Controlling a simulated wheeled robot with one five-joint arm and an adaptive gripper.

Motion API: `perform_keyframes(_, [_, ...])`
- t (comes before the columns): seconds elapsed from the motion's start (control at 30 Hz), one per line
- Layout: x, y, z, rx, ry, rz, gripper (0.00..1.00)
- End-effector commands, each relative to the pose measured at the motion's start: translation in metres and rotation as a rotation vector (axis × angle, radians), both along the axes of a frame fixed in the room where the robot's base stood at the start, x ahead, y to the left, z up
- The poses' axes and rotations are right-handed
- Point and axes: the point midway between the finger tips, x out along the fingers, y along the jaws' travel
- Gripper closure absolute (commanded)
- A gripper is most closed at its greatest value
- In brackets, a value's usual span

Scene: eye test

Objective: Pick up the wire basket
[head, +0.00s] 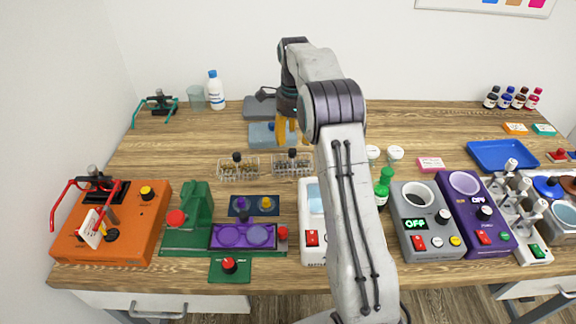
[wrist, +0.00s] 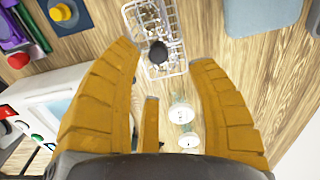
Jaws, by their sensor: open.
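Two small clear wire baskets stand side by side mid-table in the head view, a left one (head: 238,170) and a right one (head: 292,165). Each has a black knob at its top. My gripper (head: 288,130), with orange fingers, hangs above and just behind the right basket. In the wrist view, one wire basket (wrist: 172,22) with its black knob lies beyond the fingertips, near the upper middle. It appears to be the right one. My gripper (wrist: 167,58) is open there, with nothing between its fingers. The basket is apart from the fingers.
A blue-grey box (head: 262,136) stands behind the baskets. White-lidded jars (head: 395,153) and a green bottle (head: 383,188) are to the right. Bare wood lies left of the baskets.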

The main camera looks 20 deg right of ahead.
Motion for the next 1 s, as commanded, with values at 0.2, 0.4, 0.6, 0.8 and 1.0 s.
perform_keyframes(0.2, [-0.001,0.001,-0.018,0.001,0.003,0.002,0.48])
perform_keyframes(0.4, [-0.001,0.003,-0.042,0.001,0.002,0.002,0.48])
perform_keyframes(0.6, [-0.001,0.003,-0.057,0.000,0.001,0.002,0.48])
perform_keyframes(0.8, [-0.001,0.003,-0.058,-0.001,-0.002,0.003,0.48])
perform_keyframes(1.0, [-0.001,0.003,-0.058,0.000,-0.001,0.003,0.54])
